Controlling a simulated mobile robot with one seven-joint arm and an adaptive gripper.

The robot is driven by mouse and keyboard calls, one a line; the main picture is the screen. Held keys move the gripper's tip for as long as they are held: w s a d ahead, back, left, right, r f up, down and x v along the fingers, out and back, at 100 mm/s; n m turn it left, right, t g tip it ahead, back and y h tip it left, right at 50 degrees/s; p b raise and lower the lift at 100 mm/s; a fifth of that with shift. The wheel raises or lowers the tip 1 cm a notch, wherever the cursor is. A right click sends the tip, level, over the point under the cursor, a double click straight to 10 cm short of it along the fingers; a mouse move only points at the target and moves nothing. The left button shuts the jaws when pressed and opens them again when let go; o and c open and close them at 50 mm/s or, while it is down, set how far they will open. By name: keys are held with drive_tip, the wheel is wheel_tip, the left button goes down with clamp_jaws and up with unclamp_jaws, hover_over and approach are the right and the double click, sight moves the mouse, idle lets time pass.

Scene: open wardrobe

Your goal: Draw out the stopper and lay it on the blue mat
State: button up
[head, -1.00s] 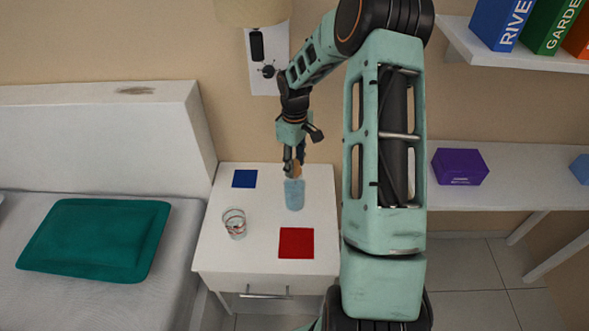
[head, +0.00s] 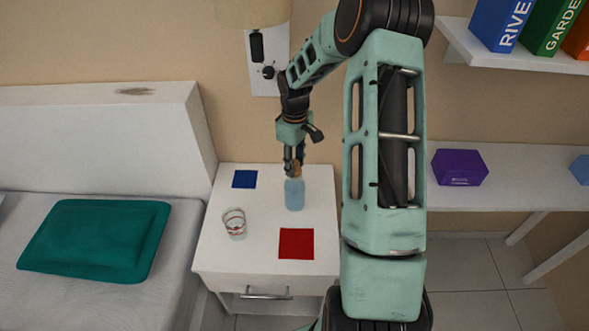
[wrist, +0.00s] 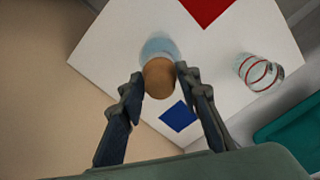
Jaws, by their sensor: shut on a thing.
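The brown stopper (head: 297,170) is at the mouth of a light blue bottle (head: 294,196) that stands upright on the white nightstand. My gripper (head: 294,164) points down above the bottle and is shut on the stopper. In the wrist view the round top of the stopper (wrist: 159,78) sits between the fingertips (wrist: 157,82), with the bottle (wrist: 159,47) partly hidden behind it. I cannot tell whether the stopper is still seated in the neck. The blue mat (head: 244,179) lies bare at the back left of the nightstand.
A clear glass with red bands (head: 234,223) stands at the left of the nightstand. A red mat (head: 296,243) lies at the front. The wall is close behind, with a lamp (head: 252,12) above. The bed headboard (head: 120,135) rises at the left.

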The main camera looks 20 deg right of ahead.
drive_tip(key=shift+r+p, duration=0.8)
drive_tip(key=shift+r, duration=0.35)
idle(0.9)
drive_tip(key=shift+r+p, duration=1.4)
drive_tip(key=shift+r, duration=0.55)
